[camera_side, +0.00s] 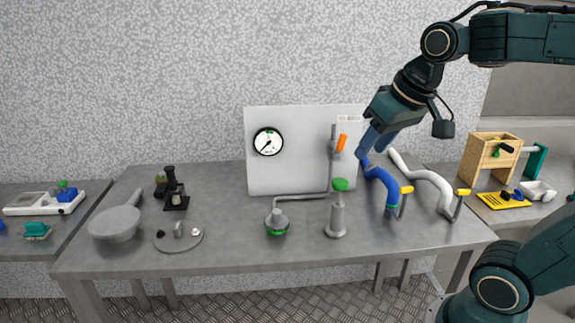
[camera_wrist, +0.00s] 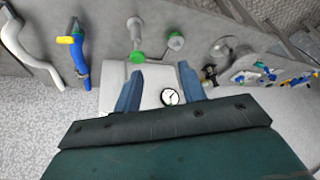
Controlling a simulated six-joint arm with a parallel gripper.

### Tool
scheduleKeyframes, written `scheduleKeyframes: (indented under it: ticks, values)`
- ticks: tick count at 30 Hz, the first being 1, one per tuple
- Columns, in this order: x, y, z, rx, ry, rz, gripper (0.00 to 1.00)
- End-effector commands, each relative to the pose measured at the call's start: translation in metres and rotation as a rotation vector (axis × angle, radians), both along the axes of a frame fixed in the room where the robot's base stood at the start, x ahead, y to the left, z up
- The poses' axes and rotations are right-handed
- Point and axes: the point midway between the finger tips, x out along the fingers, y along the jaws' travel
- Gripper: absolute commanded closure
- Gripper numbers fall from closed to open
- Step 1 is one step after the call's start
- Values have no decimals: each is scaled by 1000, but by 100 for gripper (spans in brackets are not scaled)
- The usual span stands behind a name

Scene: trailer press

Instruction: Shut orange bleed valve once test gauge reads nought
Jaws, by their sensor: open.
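The orange bleed valve handle (camera_side: 342,143) sits on an upright grey pipe in front of the white panel (camera_side: 290,180), tilted slightly from vertical. The round test gauge (camera_side: 268,142) is on the panel's left part and also shows in the wrist view (camera_wrist: 169,97). Its dark needle seems to point to the lower left; the figures are too small to read. My gripper (camera_side: 370,148) is open and empty, its blue fingers pointing down just right of the orange handle, apart from it in the picture. The wrist view shows both fingers (camera_wrist: 160,70) spread; I cannot make out the orange handle there.
A green-capped post (camera_side: 340,185) and a green-ringed fitting (camera_side: 277,222) stand before the panel. Blue (camera_side: 385,182) and white (camera_side: 430,177) hoses with yellow handles lie to the right. A pan (camera_side: 116,223) and a grey disc (camera_side: 179,237) occupy the left. The table's front middle is clear.

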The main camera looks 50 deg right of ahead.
Motion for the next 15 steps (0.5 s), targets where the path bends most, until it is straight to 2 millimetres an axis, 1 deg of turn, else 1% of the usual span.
scheduleKeyframes:
  ticks: [5,6,7,11,15]
  values:
    - [0,0,0,0,0,0,59]
    - [0,0,0,0,0,0,65]
    - [0,0,0,0,0,0,65]
    - [3,-2,2,-6,5,9,65]
    - [13,-8,9,-26,29,44,65]
